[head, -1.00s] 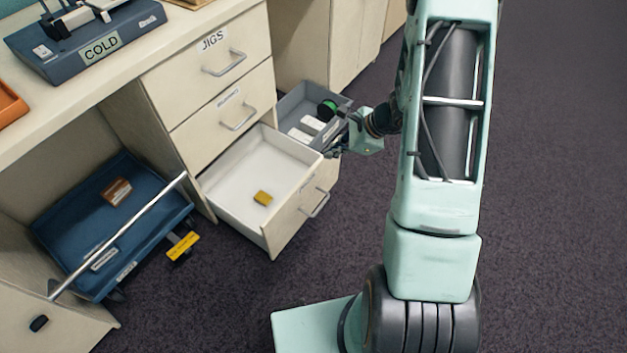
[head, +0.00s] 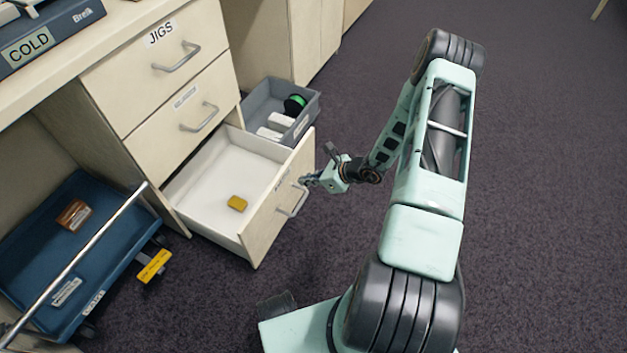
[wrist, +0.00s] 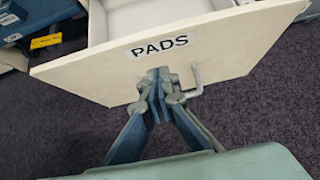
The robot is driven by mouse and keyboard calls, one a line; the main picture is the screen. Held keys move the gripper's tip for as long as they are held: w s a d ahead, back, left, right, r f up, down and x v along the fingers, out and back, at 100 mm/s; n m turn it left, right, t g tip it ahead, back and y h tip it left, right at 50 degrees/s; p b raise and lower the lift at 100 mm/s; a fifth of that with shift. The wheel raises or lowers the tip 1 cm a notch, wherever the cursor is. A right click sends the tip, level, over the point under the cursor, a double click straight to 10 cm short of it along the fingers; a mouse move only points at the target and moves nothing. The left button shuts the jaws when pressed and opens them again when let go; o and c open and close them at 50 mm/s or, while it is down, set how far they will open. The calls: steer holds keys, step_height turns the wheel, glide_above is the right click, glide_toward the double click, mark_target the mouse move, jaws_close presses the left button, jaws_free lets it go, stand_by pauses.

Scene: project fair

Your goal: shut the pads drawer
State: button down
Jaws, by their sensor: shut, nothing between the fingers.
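The pads drawer (head: 271,207) is the open bottom drawer of the cream cabinet, pulled well out, with a yellow block (head: 238,203) lying inside. In the wrist view its front panel (wrist: 238,45) carries the label PADS and a metal handle (wrist: 192,82). My gripper (head: 308,180) is shut and empty in front of the panel. In the wrist view its fingertips (wrist: 158,76) are just below the label, left of the handle. They are at or very near the panel; I cannot tell if they touch.
The jigs drawer (head: 150,75) and the middle drawer (head: 190,112) are shut. A grey bin (head: 300,125) with a green spool stands behind the open drawer. A blue cart (head: 60,230) with a yellow tag is at the left. The carpet (head: 540,180) at the right is clear.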

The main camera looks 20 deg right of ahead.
mark_target(281, 178)
steer(key=w+a+f, duration=0.1)
steer(key=w+a, duration=0.1)
steer(key=w+a+f+b, duration=0.1)
steer(key=shift+w+a+f, duration=0.15)
steer(key=shift+w+a, duration=0.6)
steer(key=shift+w, duration=0.05)
steer(key=shift+w+a, duration=0.1)
steer(key=shift+a, duration=0.05)
